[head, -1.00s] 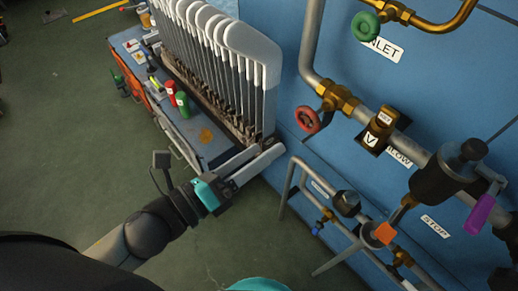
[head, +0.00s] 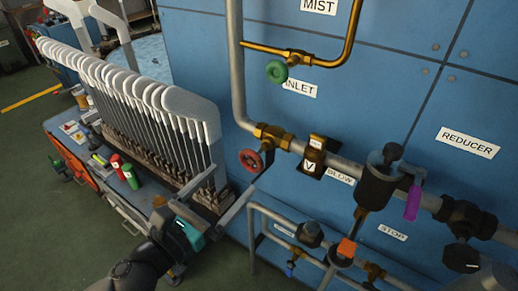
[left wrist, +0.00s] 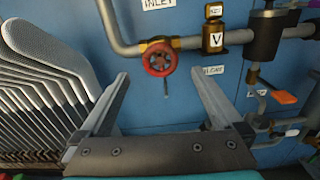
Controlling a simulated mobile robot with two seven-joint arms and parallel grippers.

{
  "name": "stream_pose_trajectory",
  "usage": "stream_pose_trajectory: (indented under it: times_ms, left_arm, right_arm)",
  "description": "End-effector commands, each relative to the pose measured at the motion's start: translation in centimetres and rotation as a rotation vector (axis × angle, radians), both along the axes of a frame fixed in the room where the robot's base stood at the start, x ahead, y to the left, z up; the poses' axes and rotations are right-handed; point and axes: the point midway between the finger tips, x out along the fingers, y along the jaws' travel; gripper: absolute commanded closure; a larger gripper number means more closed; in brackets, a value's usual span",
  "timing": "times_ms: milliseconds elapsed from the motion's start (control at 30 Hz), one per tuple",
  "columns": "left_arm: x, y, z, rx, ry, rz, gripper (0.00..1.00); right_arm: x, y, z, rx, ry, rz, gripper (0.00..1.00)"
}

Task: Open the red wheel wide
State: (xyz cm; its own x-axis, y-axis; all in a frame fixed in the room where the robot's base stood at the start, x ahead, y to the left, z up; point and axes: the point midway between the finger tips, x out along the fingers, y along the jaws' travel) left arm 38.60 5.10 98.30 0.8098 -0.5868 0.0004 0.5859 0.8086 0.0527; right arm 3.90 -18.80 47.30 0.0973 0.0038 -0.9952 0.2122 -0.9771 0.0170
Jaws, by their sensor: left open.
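The red wheel (head: 251,160) is a small round handwheel on a brass valve (head: 271,134) in the grey pipe on the blue wall. In the left wrist view the red wheel (left wrist: 159,58) faces me near the upper middle. My left gripper (head: 240,176) reaches up from the lower left in the head view, its tips just below and beside the wheel. In the left wrist view its two fingers (left wrist: 160,75) are spread wide and empty, with the wheel in the gap beyond the tips, apparently untouched. My right gripper is not in view.
A rack of white-topped sock boards (head: 135,90) stands close left of my left gripper. A green wheel (head: 277,71) sits above, by the INLET label. A brass V block (head: 314,157) and a dark fitting with a purple lever (head: 413,203) are to the right. Lower pipes (head: 300,243) run below.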

Motion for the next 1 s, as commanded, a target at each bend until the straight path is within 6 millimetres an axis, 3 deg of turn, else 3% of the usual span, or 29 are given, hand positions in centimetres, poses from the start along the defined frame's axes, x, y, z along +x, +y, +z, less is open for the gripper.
stream_pose_trajectory:
  times_ms: [700,1000]
  left_arm:
    - [8.0,-5.9,0.0,-0.001,0.000,-0.001,0.00]
    - [9.2,-6.7,0.0,0.000,0.001,-0.001,0.00]
  right_arm:
    - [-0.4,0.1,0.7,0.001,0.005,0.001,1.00]
    - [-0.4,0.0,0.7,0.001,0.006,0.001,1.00]
